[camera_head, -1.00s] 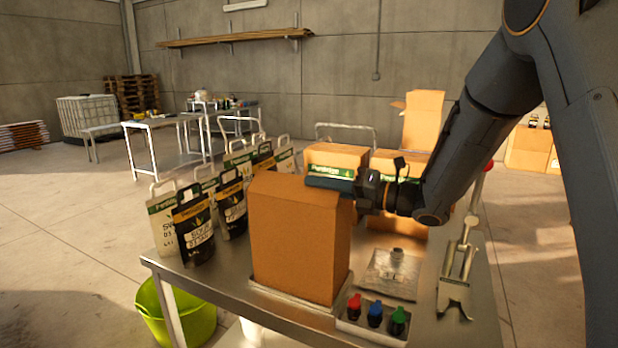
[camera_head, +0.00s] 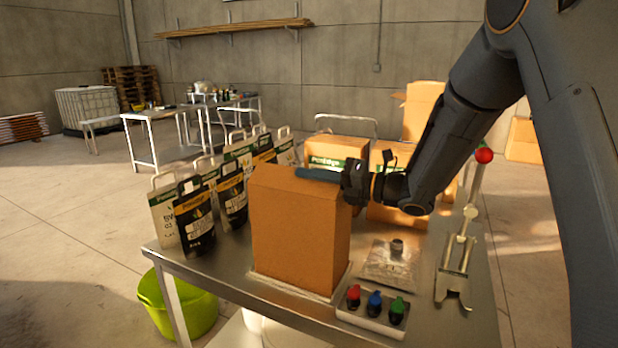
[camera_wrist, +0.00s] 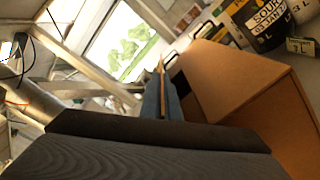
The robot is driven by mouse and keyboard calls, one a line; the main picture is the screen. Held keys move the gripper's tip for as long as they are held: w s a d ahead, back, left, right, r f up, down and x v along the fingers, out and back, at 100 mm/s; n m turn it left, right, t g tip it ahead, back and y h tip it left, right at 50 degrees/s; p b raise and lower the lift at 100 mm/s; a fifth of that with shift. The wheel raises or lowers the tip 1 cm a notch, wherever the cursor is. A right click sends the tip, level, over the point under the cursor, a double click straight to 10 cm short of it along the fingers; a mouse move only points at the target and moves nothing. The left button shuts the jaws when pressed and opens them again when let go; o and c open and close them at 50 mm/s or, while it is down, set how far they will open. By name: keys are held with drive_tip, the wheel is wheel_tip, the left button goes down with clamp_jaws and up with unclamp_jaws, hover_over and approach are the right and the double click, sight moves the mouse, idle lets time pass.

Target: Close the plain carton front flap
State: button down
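The plain brown carton (camera_head: 298,232) stands upright on the metal table. Its top (camera_head: 285,180) looks covered, with brown panels sloping at the upper edge; I cannot tell the exact state of each flap. My gripper (camera_head: 318,174) reaches in from the right, its dark teal fingers lying level along the far right side of the carton's top.
Black and white pouches (camera_head: 195,215) stand left of the carton. Printed cartons (camera_head: 335,152) stand behind. A green tub (camera_head: 190,312) is below.

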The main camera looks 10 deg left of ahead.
drive_tip(key=shift+w+f+m, duration=0.1)
drive_tip(key=shift+f+m, duration=0.05)
drive_tip(key=shift+m, duration=0.25)
drive_tip(key=c, duration=2.3)
unclamp_jaws()
drive_tip(key=b+v, duration=0.3)
drive_tip(key=v, duration=0.3)
drive_tip(key=shift+d+f, duration=0.1)
drive_tip(key=shift+d, duration=0.2)
drive_tip(key=shift+s+d, duration=0.25)
drive_tip(key=shift+d, duration=0.4)
